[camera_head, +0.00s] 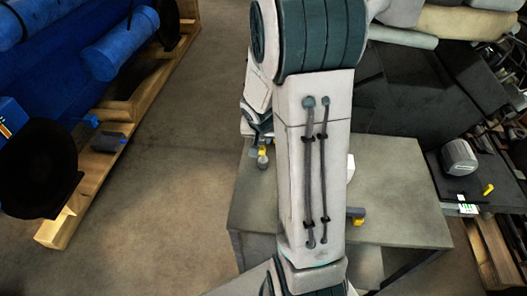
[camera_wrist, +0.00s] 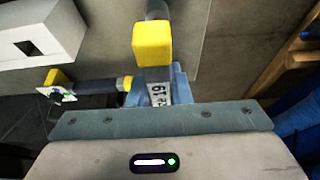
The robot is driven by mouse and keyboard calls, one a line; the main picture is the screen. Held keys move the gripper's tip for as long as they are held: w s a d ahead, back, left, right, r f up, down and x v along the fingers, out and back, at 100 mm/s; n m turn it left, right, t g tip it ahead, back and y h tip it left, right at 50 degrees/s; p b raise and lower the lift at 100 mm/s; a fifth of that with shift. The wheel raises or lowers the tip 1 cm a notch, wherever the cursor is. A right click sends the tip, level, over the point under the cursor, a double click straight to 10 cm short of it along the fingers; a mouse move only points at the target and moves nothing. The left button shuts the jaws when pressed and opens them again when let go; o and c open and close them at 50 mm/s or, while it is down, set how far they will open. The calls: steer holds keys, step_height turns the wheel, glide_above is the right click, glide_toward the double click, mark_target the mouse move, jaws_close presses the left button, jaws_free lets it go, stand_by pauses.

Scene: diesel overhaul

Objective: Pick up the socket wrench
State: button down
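My gripper (camera_wrist: 160,92) appears at the back left of the grey table in the head view, partly hidden by my arm. In the wrist view its blue-grey fingers sit close on both sides of a tool with a yellow block, a dark round end and a label reading 19, which I take as the socket wrench (camera_wrist: 152,43). Its yellow part and grey end also show below the gripper in the head view (camera_head: 262,158). A second similar tool (camera_wrist: 95,85) with a yellow end lies on the table; it also shows in the head view (camera_head: 355,213), partly behind my arm.
The grey table (camera_head: 400,190) is mostly bare. A white block with a square hole (camera_wrist: 35,45) lies on it in the wrist view. A wooden pallet with blue parts (camera_head: 115,60) stands at the left, past open floor. Dark equipment (camera_head: 440,85) stands at the right.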

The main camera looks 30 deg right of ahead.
stand_by(0.3)
steer(key=shift+r, duration=0.6)
steer(key=s+d+r, duration=0.4)
steer(key=d+r, duration=0.6)
steer(key=d, duration=0.1)
steer(key=shift+f, duration=0.1)
